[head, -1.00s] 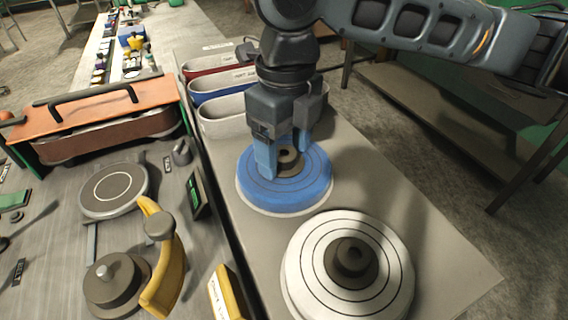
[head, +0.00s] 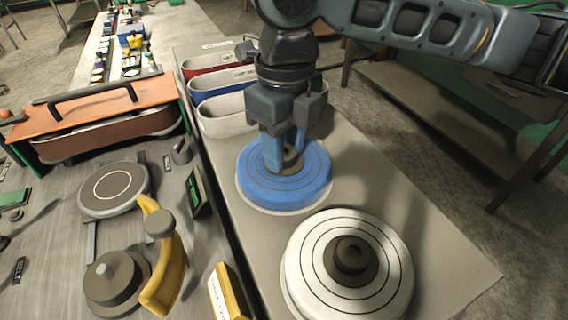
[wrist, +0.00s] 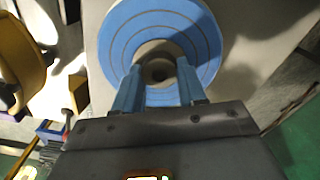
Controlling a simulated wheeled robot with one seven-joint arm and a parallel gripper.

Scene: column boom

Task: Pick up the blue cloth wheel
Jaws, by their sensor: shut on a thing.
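The blue cloth wheel (head: 284,190) is a thick round disc with ring lines and a dark hub at its middle. It lies flat on the grey side table, on a pale rim. My gripper (head: 286,165) points down over its middle, its blue fingers shut on the wheel's hub (head: 293,158). In the wrist view the wheel (wrist: 202,28) fills the top centre, and my gripper's two fingers (wrist: 158,88) stand on either side of the hub (wrist: 157,71). The fingertips are partly hidden against the hub.
A white wheel (head: 310,262) with a dark hub lies just in front. Red, blue and grey belt loops (head: 228,120) stand behind. On the left bench are a machine with an orange cover (head: 95,108), a round plate (head: 113,190) and a yellow guard (head: 168,275). The table's right side is clear.

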